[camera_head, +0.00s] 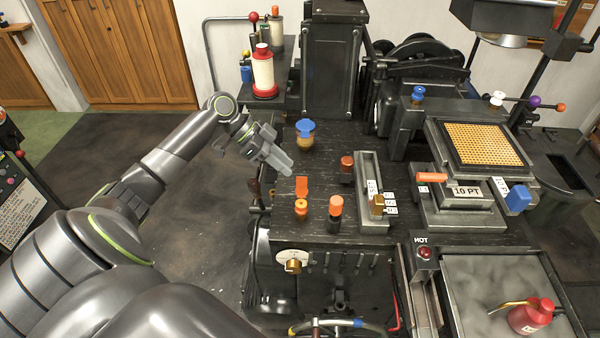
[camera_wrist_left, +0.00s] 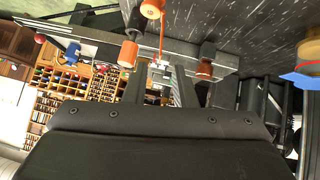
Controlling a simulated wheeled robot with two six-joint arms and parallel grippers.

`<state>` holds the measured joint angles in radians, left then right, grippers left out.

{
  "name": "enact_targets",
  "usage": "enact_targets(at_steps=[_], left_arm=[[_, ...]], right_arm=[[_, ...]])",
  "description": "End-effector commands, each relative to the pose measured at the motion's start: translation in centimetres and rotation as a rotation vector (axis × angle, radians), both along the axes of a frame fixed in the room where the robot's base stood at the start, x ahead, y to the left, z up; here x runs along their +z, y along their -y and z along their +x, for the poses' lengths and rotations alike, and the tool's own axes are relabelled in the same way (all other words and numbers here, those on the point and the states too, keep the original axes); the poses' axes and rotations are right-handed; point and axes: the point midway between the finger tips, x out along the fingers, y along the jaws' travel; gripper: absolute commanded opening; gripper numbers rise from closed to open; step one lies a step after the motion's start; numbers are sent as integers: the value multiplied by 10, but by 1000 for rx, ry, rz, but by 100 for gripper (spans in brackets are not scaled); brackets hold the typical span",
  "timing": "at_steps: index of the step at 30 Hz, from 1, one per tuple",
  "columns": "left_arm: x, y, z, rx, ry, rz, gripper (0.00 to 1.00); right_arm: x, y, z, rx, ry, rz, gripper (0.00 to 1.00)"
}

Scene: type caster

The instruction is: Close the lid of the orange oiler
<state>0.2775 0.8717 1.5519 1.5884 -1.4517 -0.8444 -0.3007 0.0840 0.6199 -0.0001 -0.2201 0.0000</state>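The orange oiler (camera_head: 301,205) stands on the dark bench top. Its flat orange lid (camera_head: 302,187) is raised upright behind it, so it is open. In the left wrist view the oiler (camera_wrist_left: 152,8) is cut by the top edge, with its lid (camera_wrist_left: 163,38) a thin orange strip. My left gripper (camera_head: 286,166) is beyond and slightly left of the lid, apart from it, above the bench's left side. In the left wrist view its fingers (camera_wrist_left: 160,80) are apart, with nothing clearly held between them. My right gripper is not in view.
A blue-topped oiler (camera_head: 305,130) is behind my gripper. A long metal tray (camera_head: 368,172) lies farther right. Bare bench shows between the blue and orange oilers.

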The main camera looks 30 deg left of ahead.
Motion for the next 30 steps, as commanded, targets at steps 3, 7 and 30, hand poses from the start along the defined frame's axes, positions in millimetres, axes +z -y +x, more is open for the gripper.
enact_targets(at_steps=[3, 7, 30], left_arm=[[-11, 14, 6, -1, 0, -5, 24], [-24, 26, 11, 0, -1, -4, 24], [-42, 40, 16, 0, 0, 0, 0]], right_arm=[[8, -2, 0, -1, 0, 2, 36], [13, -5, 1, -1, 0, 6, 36], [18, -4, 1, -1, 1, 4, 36]])
